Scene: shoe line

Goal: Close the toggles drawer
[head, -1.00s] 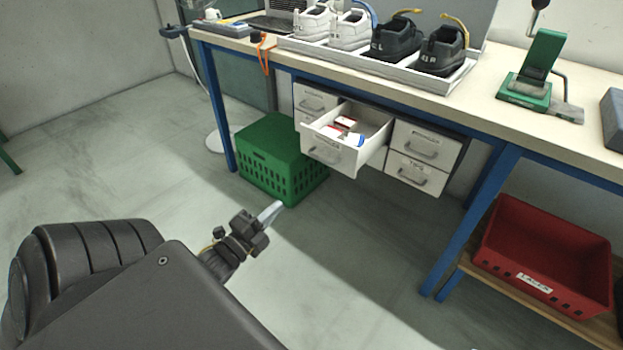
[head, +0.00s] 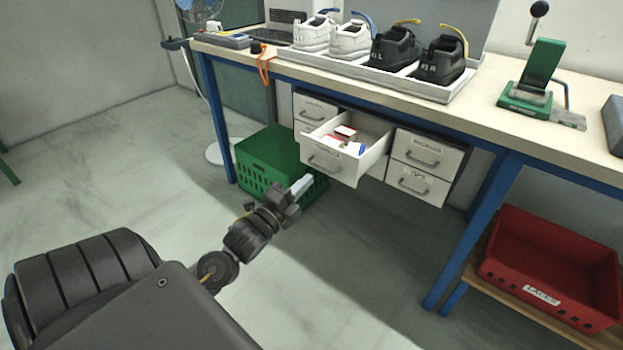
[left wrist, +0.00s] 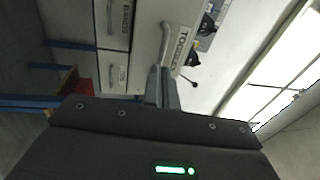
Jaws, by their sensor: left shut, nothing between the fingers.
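The toggles drawer (head: 328,163) is a white drawer pulled out of the unit under the bench, with small red, white and blue boxes (head: 343,140) inside. In the left wrist view its front, lettered TOGGLES (left wrist: 185,48), faces me with its bar handle (left wrist: 172,38). My left gripper (head: 302,184) is shut and empty, just in front of and to the left below the drawer front in the head view. In the left wrist view the fingertips (left wrist: 161,72) point at the drawer front near the handle. I cannot tell whether they touch it. My right gripper is not in view.
Other drawers (head: 418,167) in the unit are shut. A green crate (head: 268,160) stands on the floor at the left below the open drawer. A red bin (head: 550,265) is on a low shelf at right. Shoes in a tray (head: 372,75) and a green press (head: 535,80) stand on the bench.

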